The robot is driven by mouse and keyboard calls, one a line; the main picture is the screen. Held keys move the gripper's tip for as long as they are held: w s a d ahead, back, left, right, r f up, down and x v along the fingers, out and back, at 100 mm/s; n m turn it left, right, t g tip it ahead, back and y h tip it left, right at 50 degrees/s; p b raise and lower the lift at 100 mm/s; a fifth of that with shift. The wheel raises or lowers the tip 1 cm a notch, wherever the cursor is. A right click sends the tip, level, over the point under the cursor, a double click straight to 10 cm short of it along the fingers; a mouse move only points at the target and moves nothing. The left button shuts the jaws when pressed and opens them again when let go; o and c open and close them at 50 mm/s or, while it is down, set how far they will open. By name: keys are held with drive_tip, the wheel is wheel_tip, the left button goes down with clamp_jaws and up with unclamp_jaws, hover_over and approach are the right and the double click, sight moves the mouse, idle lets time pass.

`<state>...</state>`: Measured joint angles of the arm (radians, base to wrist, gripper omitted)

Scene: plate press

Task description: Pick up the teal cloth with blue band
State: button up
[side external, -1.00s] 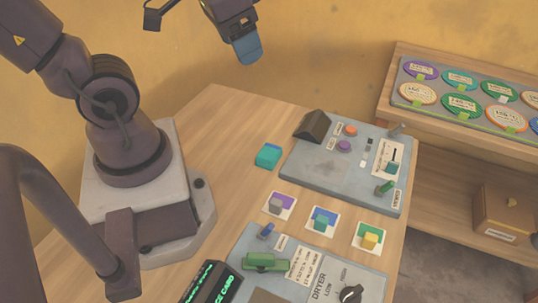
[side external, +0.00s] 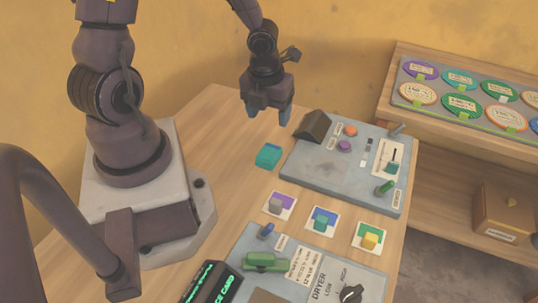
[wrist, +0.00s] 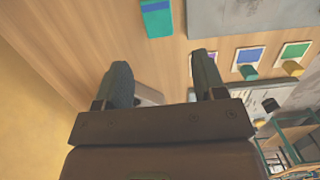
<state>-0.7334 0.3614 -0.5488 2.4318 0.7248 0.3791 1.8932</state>
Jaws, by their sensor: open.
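The teal cloth with a blue band (side external: 268,157) lies as a small folded block on the wooden table, just left of the grey press panel. In the wrist view the cloth (wrist: 158,22) shows at the top edge, beyond my fingertips, with a blue strip across it. My gripper (side external: 270,113) hangs above the table, behind and above the cloth in the side view, fingers pointing down. In the wrist view my gripper (wrist: 162,70) has its two fingers apart with nothing between them. It is not touching the cloth.
The grey panel (side external: 335,178) right of the cloth carries a dark wedge (side external: 312,126), buttons and levers. Several cards with coloured blocks (side external: 322,219) lie in front. A dryer panel (side external: 318,270) is nearer. A shelf with round labelled discs (side external: 460,80) stands right.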

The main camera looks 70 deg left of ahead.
hover_over(269, 152)
drive_tip(key=f, duration=0.7)
drive_tip(key=shift+d, duration=0.2)
drive_tip(key=shift+a+f, duration=0.15)
drive_tip(key=shift+f, duration=1.3)
drive_tip(key=shift+a+f, duration=0.15)
drive_tip(key=shift+f, duration=1.3)
drive_tip(key=c, duration=0.7)
drive_tip(key=shift+c, duration=0.2)
drive_tip(key=shift+r, duration=0.15)
drive_tip(key=shift+r, duration=4.85)
